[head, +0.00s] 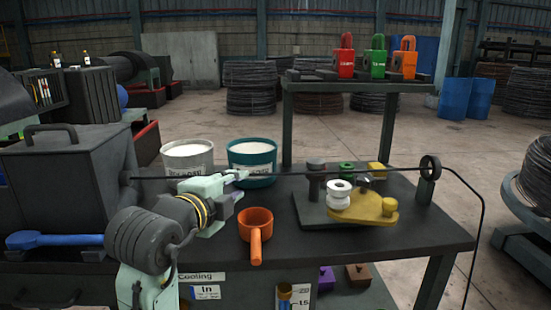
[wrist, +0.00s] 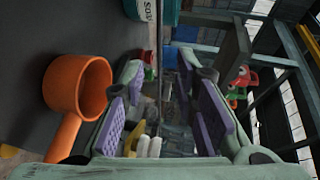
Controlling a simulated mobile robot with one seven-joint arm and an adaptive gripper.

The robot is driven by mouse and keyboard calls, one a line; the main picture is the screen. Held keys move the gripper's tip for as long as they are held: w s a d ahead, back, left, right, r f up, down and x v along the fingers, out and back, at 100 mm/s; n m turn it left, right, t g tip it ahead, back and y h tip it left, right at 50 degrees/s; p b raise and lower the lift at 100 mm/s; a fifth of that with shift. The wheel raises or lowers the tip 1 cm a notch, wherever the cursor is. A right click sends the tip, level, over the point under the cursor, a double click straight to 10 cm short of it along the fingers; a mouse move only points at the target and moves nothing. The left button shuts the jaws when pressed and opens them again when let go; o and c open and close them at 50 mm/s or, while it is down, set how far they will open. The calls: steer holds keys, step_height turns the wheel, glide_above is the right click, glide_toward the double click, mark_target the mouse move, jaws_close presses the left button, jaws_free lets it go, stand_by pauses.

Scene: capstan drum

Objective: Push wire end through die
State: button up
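A thin dark wire (head: 318,172) runs from the ring guide (head: 430,167) at the table's right end, leftward above the table. Its left end (head: 134,178) is at the right side of the dark grey box (head: 60,170). I cannot tell whether it enters an opening there, and no die is clearly seen. My gripper (head: 240,182) is beside the wire's left stretch, fingers pointing right. In the wrist view my gripper (wrist: 165,95) has its purple-padded fingers apart.
An orange ladle (head: 256,228) lies in front of my gripper. A white bucket (head: 187,157) and a teal bucket (head: 252,160) stand behind. A yellow lever block (head: 365,205) with a white roller is at right. A blue-handled tool (head: 50,240) lies at left. Padlocks stand on the rear shelf (head: 350,87).

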mark_target(253, 175)
steer(key=p+x, duration=0.2)
steer(key=x, duration=0.8)
steer(key=shift+w+f, duration=0.15)
steer(key=shift+w, duration=0.05)
steer(key=shift+c, duration=0.5)
jaws_close()
